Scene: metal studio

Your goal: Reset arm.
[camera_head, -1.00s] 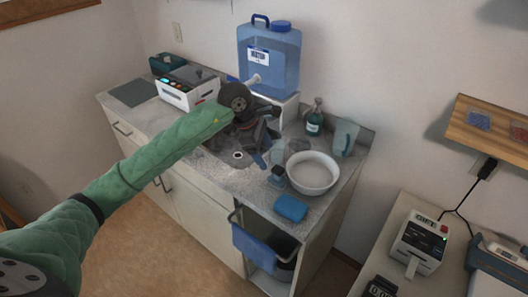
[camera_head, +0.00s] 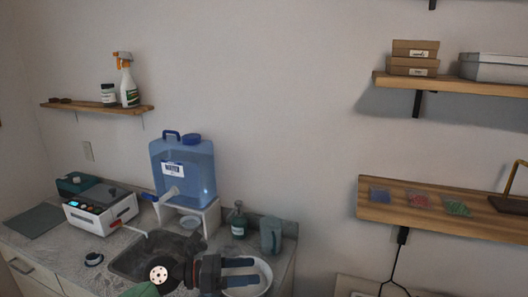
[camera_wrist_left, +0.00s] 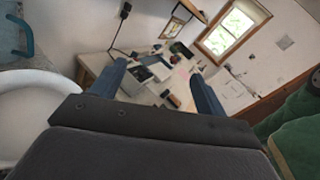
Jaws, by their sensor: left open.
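My left gripper (camera_head: 240,272) is at the bottom of the head view, in front of the counter and over part of a white bowl. Its two blue fingers are apart, with nothing between them. In the left wrist view the fingers (camera_wrist_left: 155,88) are also spread and empty, and a desk with devices shows in the distance between them. The white bowl (camera_head: 262,276) is partly hidden behind the gripper; its rim also shows at the left of the wrist view (camera_wrist_left: 40,82). My right gripper is in neither view.
The counter holds a sink (camera_head: 150,258), a blue water jug (camera_head: 184,168) on a white stand, a white device (camera_head: 100,208), a soap bottle (camera_head: 238,222) and a clear pitcher (camera_head: 271,235). Shelves (camera_head: 98,107) and (camera_head: 450,212) stick out from the wall. The wall's middle is bare.

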